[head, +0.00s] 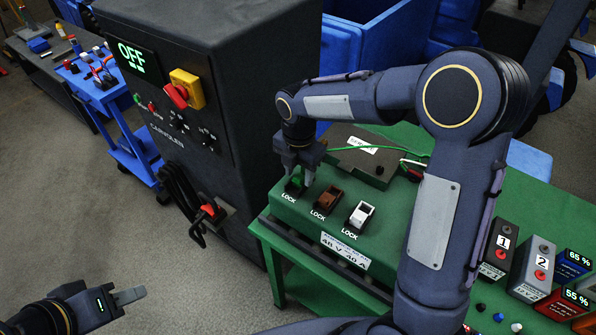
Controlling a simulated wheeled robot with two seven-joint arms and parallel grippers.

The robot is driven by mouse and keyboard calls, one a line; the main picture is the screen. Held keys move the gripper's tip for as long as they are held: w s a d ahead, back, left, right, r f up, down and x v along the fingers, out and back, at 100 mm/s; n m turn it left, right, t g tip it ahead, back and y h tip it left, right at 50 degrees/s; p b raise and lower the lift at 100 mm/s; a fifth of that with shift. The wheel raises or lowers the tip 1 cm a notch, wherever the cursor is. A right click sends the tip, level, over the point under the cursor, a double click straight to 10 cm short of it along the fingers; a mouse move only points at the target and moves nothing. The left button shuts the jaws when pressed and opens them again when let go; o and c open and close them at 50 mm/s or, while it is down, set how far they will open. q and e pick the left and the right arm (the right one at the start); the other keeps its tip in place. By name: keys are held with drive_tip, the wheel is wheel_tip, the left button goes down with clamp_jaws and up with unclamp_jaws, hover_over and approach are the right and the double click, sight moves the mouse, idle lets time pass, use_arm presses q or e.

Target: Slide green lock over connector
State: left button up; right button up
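The green lock (296,183) sits on the left connector of the green box (315,222), above a "LOCK" label. My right gripper (298,176) points down right at it, with its fingertips close to or on the lock. Whether the fingers grip it is unclear, and the gripper partly hides the lock and connector. A brown lock (327,198) and a white lock (360,215) sit in a row to its right.
A dark cabinet (215,110) with an "OFF" display and a red-yellow switch (184,90) stands left of the green table (530,195). A grey box (355,165) with green wire lies behind the locks. Numbered units (500,243) stand at right. Floor at left is clear.

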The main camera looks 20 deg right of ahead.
drive_tip(key=shift+a, duration=0.1)
wheel_tip(320, 180, up, 8)
idle(0.5)
drive_tip(key=shift+s+f, duration=0.1)
drive_tip(key=s+d+r+m+t+y, duration=0.1)
drive_tip(key=s+d+r+m, duration=0.15)
drive_tip(key=s+m, duration=0.35)
drive_tip(key=s+d+r+m+t+y, duration=0.1)
drive_tip(key=s+d+m, duration=0.3)
drive_tip(key=s+m, duration=0.2)
drive_tip(key=s+a+f+m+t+y, duration=0.1)
drive_tip(key=s+f+m+t, duration=0.2)
drive_tip(key=s+m, duration=0.8)
drive_tip(key=m, duration=0.4)
drive_tip(key=shift+s+f+t+y, duration=0.2)
drive_tip(key=shift+s+t+y, duration=0.1)
drive_tip(key=shift+s+y, duration=0.1)
